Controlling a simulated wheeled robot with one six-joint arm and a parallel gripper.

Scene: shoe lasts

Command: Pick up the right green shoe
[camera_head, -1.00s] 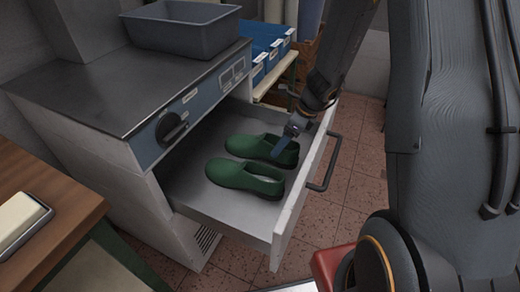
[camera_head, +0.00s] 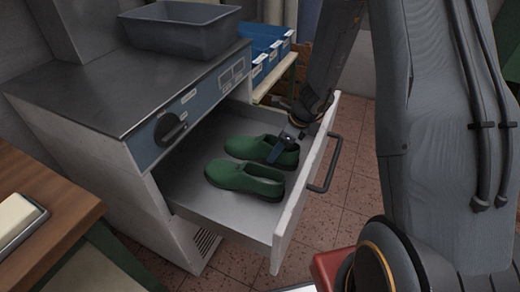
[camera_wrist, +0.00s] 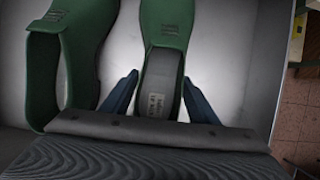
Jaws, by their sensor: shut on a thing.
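Two green shoes lie side by side in an open drawer, toes toward the machine. The right green shoe (camera_head: 250,147) is the farther one in the head view and the right one in the wrist view (camera_wrist: 165,25). My gripper (camera_head: 277,151) reaches down at its heel end. In the wrist view, my gripper's blue fingers (camera_wrist: 158,80) stand on either side of the heel, shut on the shoe. The shoe still appears to rest on the drawer floor. The left green shoe (camera_head: 240,180) lies nearer in the head view, and also shows in the wrist view (camera_wrist: 75,50), clear of my fingers.
The white drawer (camera_head: 205,207) has raised walls and a dark handle (camera_head: 328,165). Above it is the machine's metal top (camera_head: 90,85) with a grey bin (camera_head: 180,28). Blue bins (camera_head: 266,45) stand behind. A wooden table (camera_head: 50,205) is at left.

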